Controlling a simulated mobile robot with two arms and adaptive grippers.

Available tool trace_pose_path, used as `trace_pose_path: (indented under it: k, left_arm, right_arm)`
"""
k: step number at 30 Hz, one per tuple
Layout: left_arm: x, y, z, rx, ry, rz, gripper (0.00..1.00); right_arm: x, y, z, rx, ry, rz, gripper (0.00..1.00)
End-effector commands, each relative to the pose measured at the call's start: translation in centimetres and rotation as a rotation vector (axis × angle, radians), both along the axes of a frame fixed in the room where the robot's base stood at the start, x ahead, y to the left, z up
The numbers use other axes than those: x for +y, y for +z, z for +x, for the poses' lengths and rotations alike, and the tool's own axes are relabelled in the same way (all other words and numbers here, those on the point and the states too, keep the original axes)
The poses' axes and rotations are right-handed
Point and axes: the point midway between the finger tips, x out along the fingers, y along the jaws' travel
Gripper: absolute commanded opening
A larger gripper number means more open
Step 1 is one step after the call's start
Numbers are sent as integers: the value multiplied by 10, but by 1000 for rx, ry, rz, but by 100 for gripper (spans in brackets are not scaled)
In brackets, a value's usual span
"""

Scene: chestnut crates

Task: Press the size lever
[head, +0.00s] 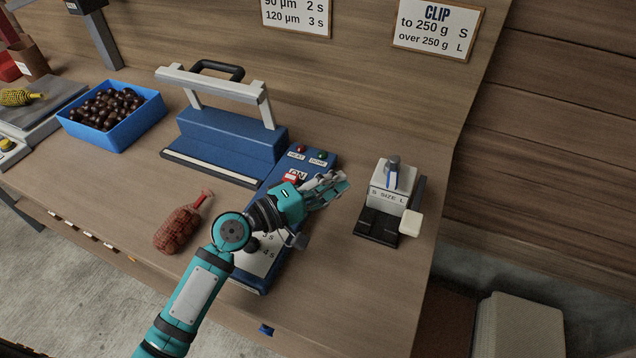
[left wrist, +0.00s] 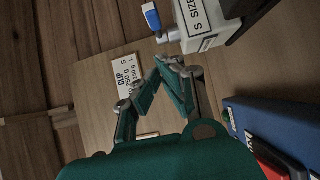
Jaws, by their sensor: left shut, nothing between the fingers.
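The clip machine (head: 386,198) has a white box marked "S SIZE L" on a black base, right of the middle in the head view. The size lever (head: 392,174), grey with a blue part, stands on top of the box. In the left wrist view the lever's blue end (left wrist: 151,17) sticks out beside the white box (left wrist: 205,28). I cannot tell surely which letter it is set to. My left gripper (head: 340,184) is shut and empty, left of the machine and apart from the lever; its fingers also show in the left wrist view (left wrist: 166,62). My right gripper is not in view.
Beneath my left arm lies a blue control panel (head: 325,158) with lamps. Behind it stands a blue sealer (head: 225,138) with a raised bar. A filled red net bag (head: 178,230) lies left of my arm. A blue crate of chestnuts (head: 122,137) stands farther left. The bench's right edge is near the clip machine.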

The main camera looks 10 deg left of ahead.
Motion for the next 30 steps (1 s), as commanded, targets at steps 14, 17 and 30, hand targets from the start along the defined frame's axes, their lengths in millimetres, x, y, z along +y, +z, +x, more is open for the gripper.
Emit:
trace_pose_path:
  k: [14,17,30]
  left_arm:
    - [-61,1,23,1,1,0,0]
    - [-64,0,23,1,2,1,0]
    - [-65,0,23,1,5,1,0]
  right_arm:
    - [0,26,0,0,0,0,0]
    - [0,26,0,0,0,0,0]
    - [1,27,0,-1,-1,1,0]
